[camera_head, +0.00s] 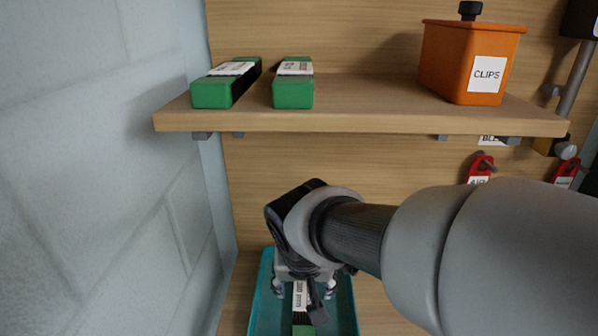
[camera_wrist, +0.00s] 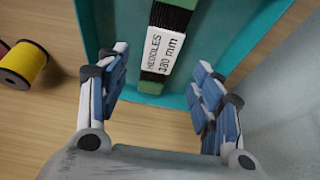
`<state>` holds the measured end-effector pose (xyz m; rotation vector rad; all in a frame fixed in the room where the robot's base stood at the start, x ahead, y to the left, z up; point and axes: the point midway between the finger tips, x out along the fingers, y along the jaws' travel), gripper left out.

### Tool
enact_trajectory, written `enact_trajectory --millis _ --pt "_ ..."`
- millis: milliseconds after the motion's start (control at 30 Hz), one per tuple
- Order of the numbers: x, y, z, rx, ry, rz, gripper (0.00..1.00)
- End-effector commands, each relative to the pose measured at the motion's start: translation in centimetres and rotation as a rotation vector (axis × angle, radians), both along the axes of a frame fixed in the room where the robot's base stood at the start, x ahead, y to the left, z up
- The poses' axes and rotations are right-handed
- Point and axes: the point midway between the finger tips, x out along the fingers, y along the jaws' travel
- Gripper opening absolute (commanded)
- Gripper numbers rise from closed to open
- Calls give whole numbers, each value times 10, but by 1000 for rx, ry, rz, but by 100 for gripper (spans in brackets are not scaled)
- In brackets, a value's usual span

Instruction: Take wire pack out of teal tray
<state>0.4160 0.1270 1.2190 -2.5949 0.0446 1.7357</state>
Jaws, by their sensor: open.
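The wire pack (camera_wrist: 158,58) lies in the teal tray (camera_wrist: 228,55). It is a dark bundle with green ends and a white label reading "HEDDLES 380 mm". In the head view, the pack's label (camera_head: 300,295) shows below my gripper, inside the teal tray (camera_head: 262,300); much of the pack is hidden by my gripper. My gripper (camera_wrist: 160,60) is open, with one blue-padded finger on each side of the pack in the wrist view. There are gaps between the fingers and the pack. It also shows over the tray in the head view (camera_head: 304,290).
A yellow spool (camera_wrist: 23,64) lies left of the tray on the wooden surface. Above, a shelf (camera_head: 350,108) holds two green-ended packs (camera_head: 228,82) and an orange CLIPS box (camera_head: 470,60). A pale wall (camera_head: 90,150) stands close on the left. Red tags (camera_head: 480,168) hang at right.

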Motion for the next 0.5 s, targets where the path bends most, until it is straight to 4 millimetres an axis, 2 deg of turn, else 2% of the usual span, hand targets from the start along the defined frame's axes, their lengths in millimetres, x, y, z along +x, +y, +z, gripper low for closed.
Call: enact_trajectory --millis 133,400,500 --pt "2 0 -9 0 1 0 60" --pt "12 -2 -48 -2 1 -1 60" --pt "15 -2 -53 0 0 0 60"
